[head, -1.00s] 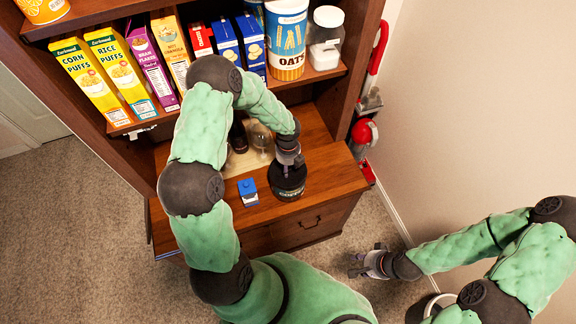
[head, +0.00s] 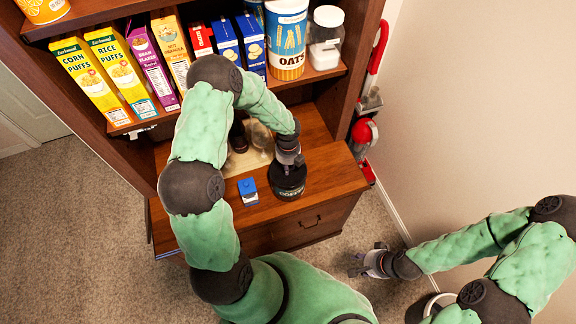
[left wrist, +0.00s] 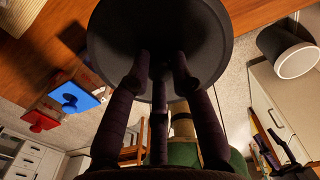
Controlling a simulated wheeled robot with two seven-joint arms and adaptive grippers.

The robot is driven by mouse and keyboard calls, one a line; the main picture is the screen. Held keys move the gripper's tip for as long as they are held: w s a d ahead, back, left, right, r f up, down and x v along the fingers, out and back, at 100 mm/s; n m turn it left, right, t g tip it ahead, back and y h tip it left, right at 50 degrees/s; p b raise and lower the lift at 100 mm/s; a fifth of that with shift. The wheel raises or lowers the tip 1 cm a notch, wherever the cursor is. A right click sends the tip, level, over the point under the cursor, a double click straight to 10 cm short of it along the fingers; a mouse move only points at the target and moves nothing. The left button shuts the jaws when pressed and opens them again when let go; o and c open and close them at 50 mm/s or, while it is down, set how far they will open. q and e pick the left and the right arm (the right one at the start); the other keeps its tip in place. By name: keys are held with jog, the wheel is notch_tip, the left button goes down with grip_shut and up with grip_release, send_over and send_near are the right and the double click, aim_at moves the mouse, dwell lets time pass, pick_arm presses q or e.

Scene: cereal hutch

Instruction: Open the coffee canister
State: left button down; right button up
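The dark coffee canister (head: 288,191) stands on the wooden counter, near its front edge. My left gripper (head: 290,160) reaches down onto its black lid from above. In the left wrist view the lid (left wrist: 205,35) is a wide dark disc, and my left gripper's fingers (left wrist: 160,65) close in at its middle. They appear shut on the lid's knob, which they hide. The lid hides the canister body in that view. My right gripper (head: 362,262) is open and empty, out over the floor to the right, well away from the counter.
A small blue-topped box (head: 248,190) stands just left of the canister; it also shows in the left wrist view (left wrist: 75,97). A light board (head: 245,162) with glassware lies behind. The shelf above holds cereal boxes (head: 85,80) and an oats tub (head: 287,40).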

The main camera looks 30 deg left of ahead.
pick_arm(q)
jog(key=shift+r, duration=0.15)
jog(key=shift+r+p, duration=2.25)
jog(key=shift+r, duration=0.15)
